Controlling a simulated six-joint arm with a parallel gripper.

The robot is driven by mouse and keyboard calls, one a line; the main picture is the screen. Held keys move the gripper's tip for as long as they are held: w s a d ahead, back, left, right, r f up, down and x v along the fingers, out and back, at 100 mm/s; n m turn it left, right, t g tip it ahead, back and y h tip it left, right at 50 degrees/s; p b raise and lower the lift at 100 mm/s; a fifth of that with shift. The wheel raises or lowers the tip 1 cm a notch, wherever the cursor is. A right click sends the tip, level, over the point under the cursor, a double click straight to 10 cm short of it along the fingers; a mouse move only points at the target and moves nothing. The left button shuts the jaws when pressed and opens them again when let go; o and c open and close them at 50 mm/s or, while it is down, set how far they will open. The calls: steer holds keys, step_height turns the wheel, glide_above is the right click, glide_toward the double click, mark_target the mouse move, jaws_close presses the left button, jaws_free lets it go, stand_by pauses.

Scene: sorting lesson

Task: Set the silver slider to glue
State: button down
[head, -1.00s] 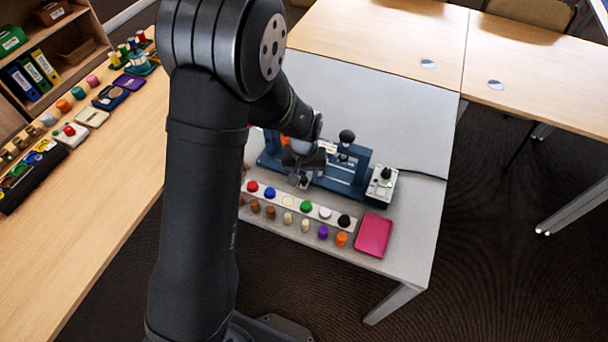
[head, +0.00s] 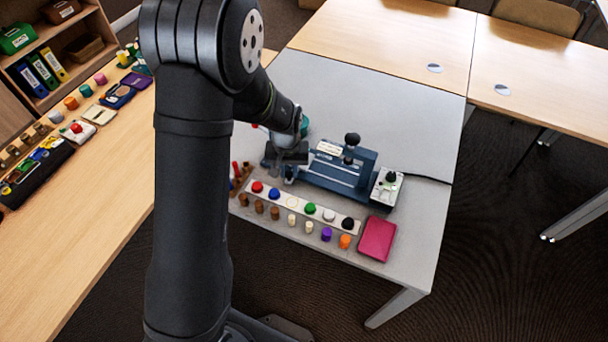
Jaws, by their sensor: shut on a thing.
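A dark blue fixture (head: 335,180) with a rail and upright end blocks lies across the grey table. My gripper (head: 288,172) is at its left part, pointing down. It is shut on a small silver piece (head: 289,180) low at the front of the fixture, which looks like the silver slider. My arm and gripper hide most of the fixture's left end and much of the grip. A white label (head: 329,148) shows on the fixture, but its words are too small to read, so I cannot tell which mark the slider is at.
A black knob (head: 352,139) stands up on the fixture. A white control box (head: 387,186) with a cable is at its right end. The table behind is clear.

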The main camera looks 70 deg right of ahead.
steer(key=shift+w, duration=1.4)
steer(key=c, duration=1.3)
jaws_free()
steer(key=shift+w, duration=0.1)
steer(key=shift+o, duration=0.2)
step_height(320, 180, up, 17)
steer(key=shift+r, duration=0.2)
steer(key=shift+f, duration=0.1)
